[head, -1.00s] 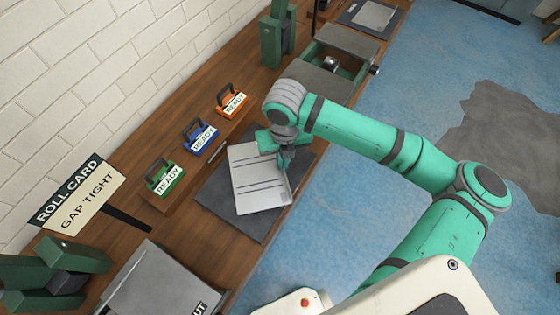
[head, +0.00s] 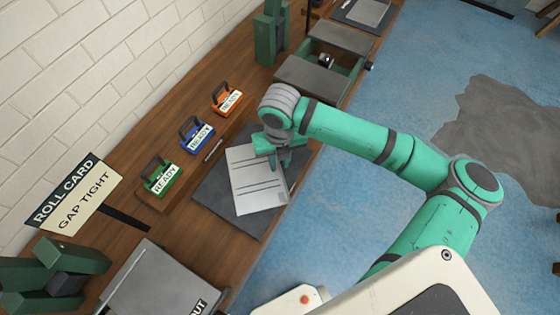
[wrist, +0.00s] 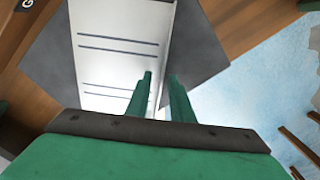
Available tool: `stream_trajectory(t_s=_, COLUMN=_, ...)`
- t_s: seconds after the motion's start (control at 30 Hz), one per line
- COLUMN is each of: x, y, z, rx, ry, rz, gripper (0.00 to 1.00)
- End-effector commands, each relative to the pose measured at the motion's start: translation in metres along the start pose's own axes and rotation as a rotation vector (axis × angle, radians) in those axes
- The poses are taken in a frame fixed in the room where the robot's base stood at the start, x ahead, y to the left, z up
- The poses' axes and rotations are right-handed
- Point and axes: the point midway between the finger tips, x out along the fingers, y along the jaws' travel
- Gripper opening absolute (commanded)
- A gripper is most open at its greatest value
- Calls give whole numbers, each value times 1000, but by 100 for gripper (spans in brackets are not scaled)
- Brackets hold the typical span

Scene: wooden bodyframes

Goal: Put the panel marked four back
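A pale flat panel (head: 256,190) with several dark lines across it lies on a dark grey mat (head: 215,197) on the bench. It also shows in the wrist view (wrist: 118,42). No number four can be read on it. My gripper (head: 281,162) is at the panel's upper right part, close above it. In the wrist view my gripper's two fingers (wrist: 162,76) stand apart, near the panel's right edge, with the edge running between them. Whether the fingertips touch the panel cannot be seen.
Green (head: 162,177), blue (head: 197,136) and orange (head: 227,100) boxes labelled READY stand along the wall side. A ROLL CARD / GAP TIGHT sign (head: 74,195) is at left. A grey-topped machine (head: 155,285) is in front. Blue floor (head: 370,95) lies right of the bench.

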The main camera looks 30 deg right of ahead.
Motion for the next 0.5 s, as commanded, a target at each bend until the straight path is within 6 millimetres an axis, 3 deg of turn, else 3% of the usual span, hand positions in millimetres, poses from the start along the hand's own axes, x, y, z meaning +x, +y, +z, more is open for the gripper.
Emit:
stream_trajectory(t_s=0.17, x=-23, y=0, z=1, rx=-1, ry=-3, rz=-1, gripper=21)
stream_trajectory(t_s=0.5, x=-89, y=-1, z=0, rx=0, ry=-2, rz=-1, gripper=21)
